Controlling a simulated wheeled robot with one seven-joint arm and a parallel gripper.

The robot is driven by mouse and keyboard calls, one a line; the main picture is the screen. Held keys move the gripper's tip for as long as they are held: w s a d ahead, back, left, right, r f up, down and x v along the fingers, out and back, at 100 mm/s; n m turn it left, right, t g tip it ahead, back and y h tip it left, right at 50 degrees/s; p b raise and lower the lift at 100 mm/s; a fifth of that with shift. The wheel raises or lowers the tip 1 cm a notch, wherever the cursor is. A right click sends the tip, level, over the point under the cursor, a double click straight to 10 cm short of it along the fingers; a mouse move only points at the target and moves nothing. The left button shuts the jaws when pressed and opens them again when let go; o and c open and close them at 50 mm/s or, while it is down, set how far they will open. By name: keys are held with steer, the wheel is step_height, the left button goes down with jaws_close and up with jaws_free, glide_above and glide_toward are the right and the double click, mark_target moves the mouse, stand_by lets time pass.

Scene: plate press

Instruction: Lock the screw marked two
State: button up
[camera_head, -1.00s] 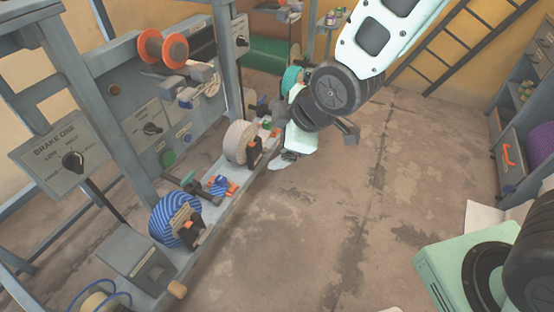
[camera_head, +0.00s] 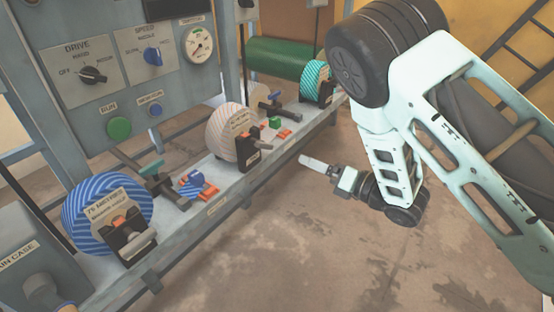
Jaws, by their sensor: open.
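No number two can be read on either, so I cannot tell which is the marked screw. My gripper (camera_head: 304,160) is open and empty, in front of the bench's edge, right of the cream roll and pointing left. It touches nothing that I can see; its far finger is hard to make out.
On the bench (camera_head: 218,200) stand a blue-striped roll (camera_head: 82,215), a cream roll (camera_head: 222,130) and a teal-striped roll (camera_head: 313,78), each with a dark bracket. A grey panel with dials (camera_head: 90,75) rises behind. The floor in front is clear.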

mark_target(268, 145)
steer(key=shift+n+y, duration=0.4)
steer(key=shift+n, duration=0.3)
steer(key=b+x, duration=0.2)
steer(key=x, duration=0.3)
steer(key=f+b+x, duration=0.1)
steer(key=b+x, duration=0.1)
steer(key=x, duration=0.3)
steer(key=b+x, duration=0.2)
steer(key=x, duration=0.3)
steer(key=shift+w+f, duration=0.1)
steer(key=shift+f, duration=0.2)
steer(key=shift+x, duration=0.85)
steer(key=shift+r, duration=0.15)
steer(key=shift+c, duration=0.4)
steer(key=c, duration=0.9)
